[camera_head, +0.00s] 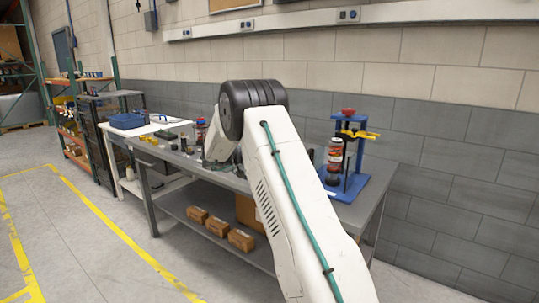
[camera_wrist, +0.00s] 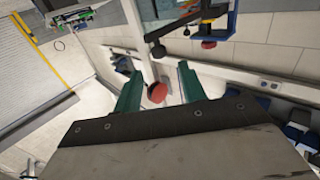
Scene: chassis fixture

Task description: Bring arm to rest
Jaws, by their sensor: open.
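My white arm with its black elbow joint and green cable fills the middle of the head view, reaching over a grey workbench (camera_head: 170,155). My gripper (camera_wrist: 160,70) shows in the wrist view as two green fingers spread apart. I see nothing gripped between them. A round red part (camera_wrist: 157,93) appears between the fingers in the picture; its distance is unclear. In the head view my arm hides the fingers.
A blue fixture stand (camera_head: 378,138) with a red knob, yellow clamp and red-black cylinder (camera_head: 334,158) stands at the bench's right end. A blue bin (camera_head: 128,121) sits farther left. Cardboard boxes (camera_head: 241,240) lie on the lower shelf. The floor at left is clear.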

